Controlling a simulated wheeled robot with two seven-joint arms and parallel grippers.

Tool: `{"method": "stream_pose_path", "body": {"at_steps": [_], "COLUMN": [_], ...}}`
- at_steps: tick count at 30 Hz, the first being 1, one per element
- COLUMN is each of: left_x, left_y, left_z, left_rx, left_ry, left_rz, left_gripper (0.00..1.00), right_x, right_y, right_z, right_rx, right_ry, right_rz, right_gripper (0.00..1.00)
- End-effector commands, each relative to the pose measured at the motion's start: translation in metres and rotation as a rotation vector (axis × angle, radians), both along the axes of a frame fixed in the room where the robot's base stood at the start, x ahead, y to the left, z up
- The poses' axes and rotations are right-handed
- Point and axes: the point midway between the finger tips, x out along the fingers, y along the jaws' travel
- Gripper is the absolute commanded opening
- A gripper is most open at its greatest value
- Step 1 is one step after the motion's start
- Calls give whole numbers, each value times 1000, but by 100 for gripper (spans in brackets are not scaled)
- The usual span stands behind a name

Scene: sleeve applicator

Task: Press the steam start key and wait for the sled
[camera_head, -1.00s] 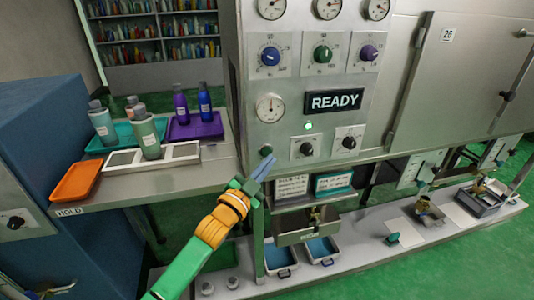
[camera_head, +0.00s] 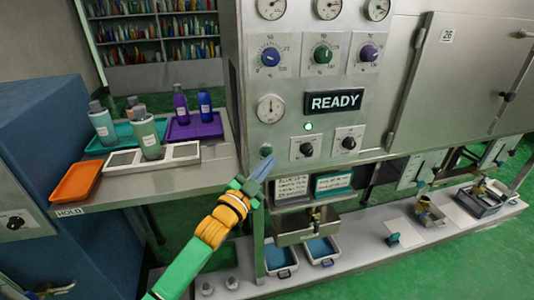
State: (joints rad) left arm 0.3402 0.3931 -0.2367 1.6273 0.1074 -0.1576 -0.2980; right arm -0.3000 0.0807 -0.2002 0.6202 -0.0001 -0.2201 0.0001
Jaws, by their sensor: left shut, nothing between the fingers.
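A small round dark green key (camera_head: 266,151) sits low on the left of the grey panel, left of two black knobs. I take it to be the steam start key; its label cannot be read. My left gripper (camera_head: 269,163) is shut and empty, its blue-grey fingertips just below the key. Whether they touch it I cannot tell. The display (camera_head: 336,101) reads READY, and a small round lamp (camera_head: 308,127) below it is lit. A metal tray-like carriage (camera_head: 306,227) stands under the panel; I cannot tell whether it is the sled. My right gripper is not in view.
A side shelf at left holds an orange tray (camera_head: 76,182), a purple tray (camera_head: 214,130) and several bottles. Two blue-lined bins (camera_head: 280,259) stand on the low ledge. A closed cabinet door (camera_head: 450,75) is at right.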

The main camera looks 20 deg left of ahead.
Motion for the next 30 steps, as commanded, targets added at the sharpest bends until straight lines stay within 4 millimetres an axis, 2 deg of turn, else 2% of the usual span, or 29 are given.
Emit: {"method": "stream_pose_path", "body": {"at_steps": [30], "left_x": [7], "left_y": [5], "left_z": [0], "left_rx": [0], "left_ry": [0], "left_rz": [0], "left_gripper": [0], "right_x": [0], "right_y": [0], "right_z": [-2], "right_rx": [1], "right_ry": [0], "right_rz": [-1], "right_gripper": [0]}}
